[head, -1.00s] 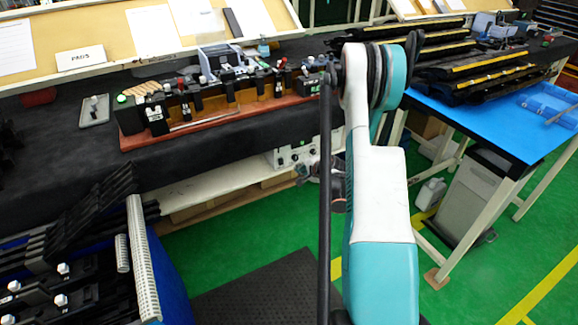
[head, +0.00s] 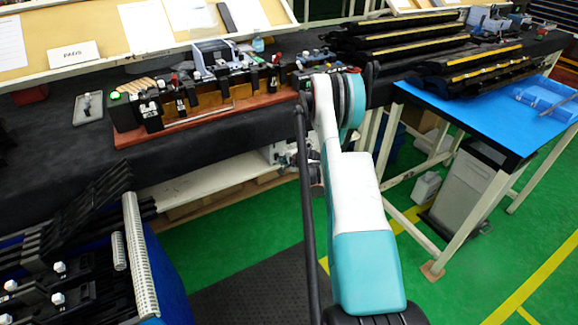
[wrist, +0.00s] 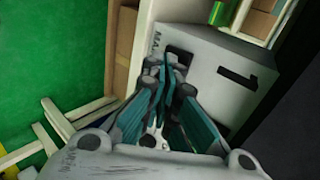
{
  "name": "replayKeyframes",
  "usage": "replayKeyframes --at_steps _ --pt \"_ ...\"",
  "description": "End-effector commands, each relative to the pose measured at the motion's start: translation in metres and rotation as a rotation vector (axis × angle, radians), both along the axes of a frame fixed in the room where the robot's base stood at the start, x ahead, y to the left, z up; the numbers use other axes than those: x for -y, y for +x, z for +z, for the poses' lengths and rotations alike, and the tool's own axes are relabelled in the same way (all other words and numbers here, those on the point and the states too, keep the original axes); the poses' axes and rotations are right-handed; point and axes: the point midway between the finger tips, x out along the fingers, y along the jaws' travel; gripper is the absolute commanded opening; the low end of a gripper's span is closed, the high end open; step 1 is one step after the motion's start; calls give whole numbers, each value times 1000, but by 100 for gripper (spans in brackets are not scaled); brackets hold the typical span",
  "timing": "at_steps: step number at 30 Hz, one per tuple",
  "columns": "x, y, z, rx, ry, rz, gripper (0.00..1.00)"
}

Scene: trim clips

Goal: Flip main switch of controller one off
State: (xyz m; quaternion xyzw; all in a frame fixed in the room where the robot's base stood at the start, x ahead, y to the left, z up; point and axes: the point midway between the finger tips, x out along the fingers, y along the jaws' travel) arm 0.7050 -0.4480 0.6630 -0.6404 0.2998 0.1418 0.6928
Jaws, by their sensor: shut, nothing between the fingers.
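Controller one is a light grey box (wrist: 217,62) marked with a black "1" and a partly covered "MAIN" label in the wrist view. A black main switch (wrist: 179,52) shows beside the label, partly hidden behind my fingertips. I cannot tell its position. My gripper (wrist: 168,66) is shut and empty, its teal fingers pointing at the switch; contact cannot be made out. In the head view, a small part of the controller (head: 270,152) shows under the bench, with my gripper (head: 297,163) in front of it.
A black-covered bench (head: 60,150) stands above the controller and carries a wooden fixture (head: 210,108) with clips. A blue-topped table (head: 490,115) is at right. A rack of black parts (head: 70,260) is at lower left. Green floor (head: 230,240) is open between them.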

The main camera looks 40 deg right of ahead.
Motion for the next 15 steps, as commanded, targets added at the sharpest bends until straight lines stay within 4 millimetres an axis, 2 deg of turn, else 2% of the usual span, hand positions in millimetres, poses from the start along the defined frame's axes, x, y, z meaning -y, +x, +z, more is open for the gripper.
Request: replayKeyframes --at_steps 5,15 --pt "2 10 -2 0 0 0 0" --pt "2 11 -1 1 0 0 0"
